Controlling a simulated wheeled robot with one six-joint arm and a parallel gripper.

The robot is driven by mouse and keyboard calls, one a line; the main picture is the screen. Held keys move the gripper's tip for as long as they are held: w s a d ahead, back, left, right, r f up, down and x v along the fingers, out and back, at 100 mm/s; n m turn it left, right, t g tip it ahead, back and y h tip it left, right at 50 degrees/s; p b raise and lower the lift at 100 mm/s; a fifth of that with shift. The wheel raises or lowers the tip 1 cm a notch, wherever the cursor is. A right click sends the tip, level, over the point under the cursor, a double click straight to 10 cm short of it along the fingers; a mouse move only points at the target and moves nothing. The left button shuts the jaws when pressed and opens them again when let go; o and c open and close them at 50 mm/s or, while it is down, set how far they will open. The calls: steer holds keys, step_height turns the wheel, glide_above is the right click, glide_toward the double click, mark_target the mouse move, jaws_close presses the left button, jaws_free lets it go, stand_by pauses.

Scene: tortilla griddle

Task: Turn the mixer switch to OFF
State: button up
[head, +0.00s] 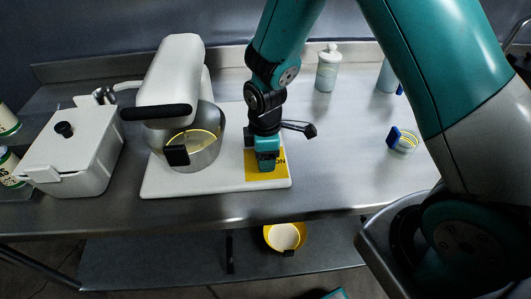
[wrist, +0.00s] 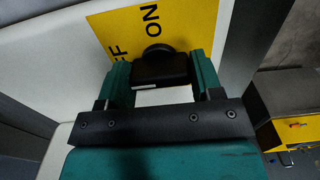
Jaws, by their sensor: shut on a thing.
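The white stand mixer (head: 172,72) stands on a white base board (head: 215,185) with a steel bowl (head: 208,150) under its head. A yellow switch plate (head: 282,176) lies on the board's right part; it also shows in the wrist view (wrist: 112,30), with "ON" and part of "OFF" readable. My gripper (head: 267,160) is over this plate, pointing down. In the wrist view my gripper (wrist: 160,72) has its teal fingers on both sides of the black switch knob (wrist: 158,68), shut on it. The knob's round end is towards the lettering. In the head view the gripper hides the knob.
A white lidded box (head: 75,150) stands left of the mixer. A bottle (head: 327,70) stands at the back, and a blue-handled cup (head: 402,140) is on the right. A yellow bowl (head: 285,237) sits on the lower shelf. The steel counter (head: 340,165) is clear right of the board.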

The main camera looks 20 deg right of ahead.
stand_by(0.3)
steer(key=o, duration=0.9)
step_height(320, 180, up, 18)
steer(key=shift+f+b, duration=0.25)
steer(key=shift+b, duration=0.4)
steer(key=s+a+r+m+y, duration=0.1)
steer(key=s+m, duration=0.1)
steer(key=s, duration=0.4)
steer(key=s+a+r+m+y, duration=0.1)
steer(key=s+a+r+m, duration=0.1)
steer(key=s, duration=0.4)
steer(key=s+a+r+m+y, duration=0.1)
steer(key=s+r+m+y, duration=0.1)
steer(key=s, duration=0.4)
steer(key=shift+s+a+r+m, duration=0.15)
steer(key=shift+s+r+m, duration=0.1)
steer(key=shift+m, duration=0.45)
